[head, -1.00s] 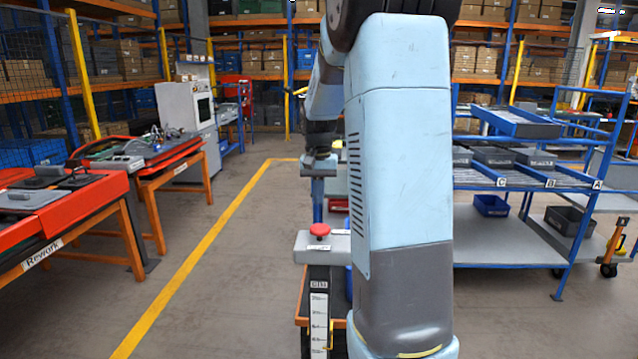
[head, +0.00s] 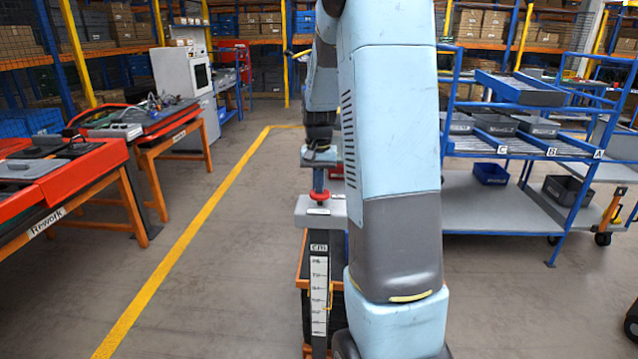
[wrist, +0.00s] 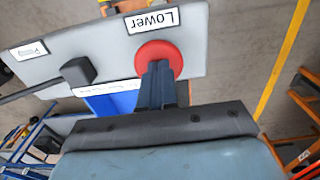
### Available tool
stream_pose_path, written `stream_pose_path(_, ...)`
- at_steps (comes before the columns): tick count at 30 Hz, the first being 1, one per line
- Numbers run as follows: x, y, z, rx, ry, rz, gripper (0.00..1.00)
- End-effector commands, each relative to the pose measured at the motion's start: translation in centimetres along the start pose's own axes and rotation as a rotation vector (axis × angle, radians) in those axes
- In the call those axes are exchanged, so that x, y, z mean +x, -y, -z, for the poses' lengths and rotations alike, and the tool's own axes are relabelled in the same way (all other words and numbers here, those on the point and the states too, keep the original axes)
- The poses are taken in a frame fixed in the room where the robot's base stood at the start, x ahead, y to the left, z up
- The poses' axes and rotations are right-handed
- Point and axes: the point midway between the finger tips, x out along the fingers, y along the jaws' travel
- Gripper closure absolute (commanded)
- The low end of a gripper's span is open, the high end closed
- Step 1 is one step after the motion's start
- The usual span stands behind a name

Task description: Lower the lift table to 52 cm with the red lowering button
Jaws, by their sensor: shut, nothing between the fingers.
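The red lowering button (head: 319,196) sits on a grey control box (head: 307,215) on top of a dark post. In the wrist view the button (wrist: 158,54) is beside a label reading "Lower". My gripper (head: 319,184) is shut and empty, pointing down at the button; in the wrist view its fingertips (wrist: 157,68) overlap the button's face. They look in contact, but how far the button is pressed I cannot tell. The height scale (head: 319,295) on the post has a yellow pointer (head: 330,294) near its middle; its figures are too small to read. The lift table is mostly hidden behind my arm.
A black lever or knob (wrist: 78,72) is on the same box, next to the button. The red-topped rework bench (head: 60,185) stands at the left. A blue shelf trolley (head: 520,190) stands at the right. The floor beside the yellow line (head: 190,255) is clear.

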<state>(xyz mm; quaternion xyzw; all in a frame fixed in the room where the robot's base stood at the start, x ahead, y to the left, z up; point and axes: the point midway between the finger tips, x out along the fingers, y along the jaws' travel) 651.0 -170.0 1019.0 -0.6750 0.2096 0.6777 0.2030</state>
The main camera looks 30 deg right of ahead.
Motion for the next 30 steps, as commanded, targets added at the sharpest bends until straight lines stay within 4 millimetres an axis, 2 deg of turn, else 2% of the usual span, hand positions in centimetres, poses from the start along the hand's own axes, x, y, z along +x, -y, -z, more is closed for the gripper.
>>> stream_pose_path(6,2.0,0.0,0.0,0.001,0.003,-0.001,1.0)
stream_pose_path(20,2.4,-0.1,-0.3,0.001,0.011,-0.004,1.0)
stream_pose_path(25,1.5,-0.1,-0.2,0.0,0.009,-0.003,1.0)
stream_pose_path(30,-1.3,0.0,-0.1,0.0,-0.002,0.0,1.0)
